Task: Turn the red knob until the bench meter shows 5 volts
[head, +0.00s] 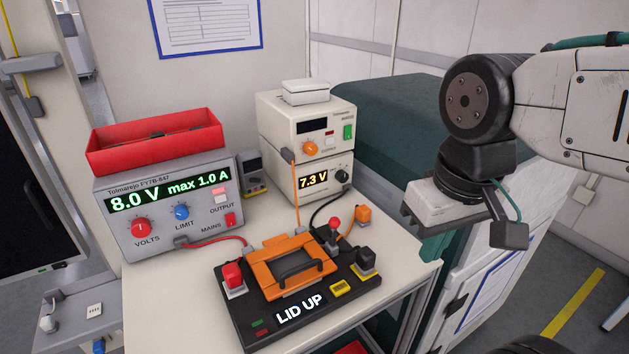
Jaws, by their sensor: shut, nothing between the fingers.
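The red knob (141,228), labelled VOLTS, is on the front of the grey power supply (160,256) at the left of the bench. The supply's green display (168,192) reads 8.0 V, max 1.0 A. A cream bench meter (322,197) stands at the back middle, and its display (313,180) reads 7.3 V. My gripper (436,246) hangs at the right, beyond the bench's right edge and far from the red knob. Its teal fingers are shut and I see nothing held in them.
A blue LIMIT knob (181,212) is beside the red knob. A black fixture (246,327) with an orange lid (262,272) reads LID UP at the front. A red tray (108,158) sits on the supply. Red, orange and black cables cross the bench (160,300). A green-topped cabinet (395,110) stands behind.

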